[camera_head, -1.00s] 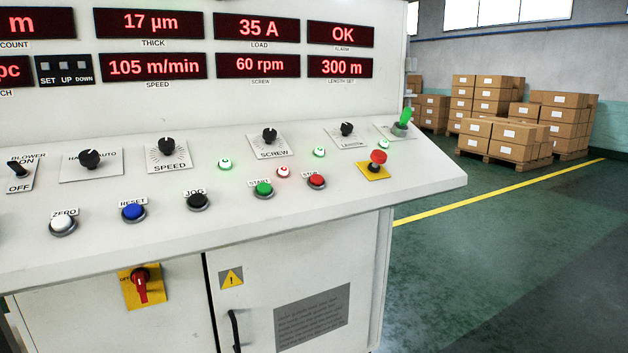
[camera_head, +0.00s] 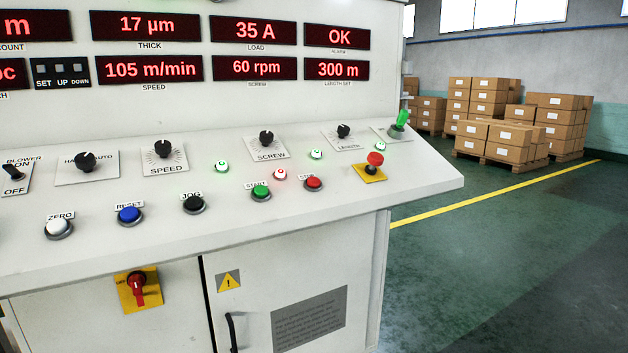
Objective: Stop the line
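The control console (camera_head: 330,215) fills the left and middle of the head view. A red button (camera_head: 313,184) sits on its sloped panel, right of the green START button (camera_head: 261,192); its label is partly hidden. A red mushroom button (camera_head: 375,159) stands on a yellow plate further right. The displays read 105 m/min on the speed display (camera_head: 147,70), 60 rpm on the screw display (camera_head: 243,68) and OK on the alarm display (camera_head: 337,36). Small lamps glow green, and one lamp (camera_head: 280,174) near START glows red. My gripper is not in view.
Black JOG (camera_head: 193,204), blue RESET (camera_head: 129,215) and white ZERO (camera_head: 58,228) buttons line the panel's front. A red rotary switch (camera_head: 137,289) is on the cabinet below. Green floor (camera_head: 470,270) is clear at right; pallets of boxes (camera_head: 500,140) stand behind a yellow line.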

